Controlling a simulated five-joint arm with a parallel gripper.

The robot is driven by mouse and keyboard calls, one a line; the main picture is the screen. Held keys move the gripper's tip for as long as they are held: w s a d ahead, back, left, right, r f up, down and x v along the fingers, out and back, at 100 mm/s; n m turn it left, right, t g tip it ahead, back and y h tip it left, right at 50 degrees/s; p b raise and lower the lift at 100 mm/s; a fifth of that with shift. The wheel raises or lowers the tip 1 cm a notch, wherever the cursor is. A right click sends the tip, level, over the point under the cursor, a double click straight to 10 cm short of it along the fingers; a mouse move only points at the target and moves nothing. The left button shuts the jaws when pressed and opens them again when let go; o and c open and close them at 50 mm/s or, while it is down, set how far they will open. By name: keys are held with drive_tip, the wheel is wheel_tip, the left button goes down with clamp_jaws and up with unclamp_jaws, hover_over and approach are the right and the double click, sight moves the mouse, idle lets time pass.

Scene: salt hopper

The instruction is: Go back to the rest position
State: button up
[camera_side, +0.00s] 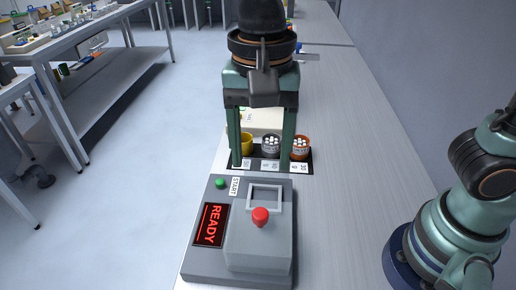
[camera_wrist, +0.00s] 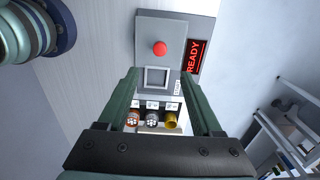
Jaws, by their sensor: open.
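My gripper (camera_side: 262,158) is open and empty, pointing down with its two green fingers apart. In the side view it hangs in front of the tray (camera_side: 306,167) with three cups. The yellow cup (camera_side: 246,144) is partly hidden by the left finger. The grey cup (camera_side: 271,147) and the orange cup (camera_side: 300,147) hold white pieces. The grey machine (camera_side: 257,248) stands nearer the side camera, with a red knob (camera_side: 260,215), a square frame (camera_side: 265,198) and a lit READY display (camera_side: 211,224). The wrist view shows the machine (camera_wrist: 176,28) and cups between the fingers.
A green button (camera_side: 219,183) sits beside a START label (camera_side: 235,186) on the machine. A pale box (camera_side: 258,118) stands behind the cups. The bench (camera_side: 345,140) is clear to the right of the tray. Side tables (camera_side: 110,80) stand at the left, apart from the bench.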

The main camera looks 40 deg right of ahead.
drive_tip(key=w+d+n+t, duration=0.1)
drive_tip(key=d+n, duration=0.3)
drive_tip(key=d, duration=0.7)
drive_tip(key=w+d+n+t, duration=0.2)
drive_tip(key=d+n+t, duration=0.2)
drive_tip(key=d, duration=0.8)
drive_tip(key=shift+w+f+n+t, duration=0.2)
drive_tip(key=shift+w+n+t, duration=0.1)
drive_tip(key=shift+n, duration=0.2)
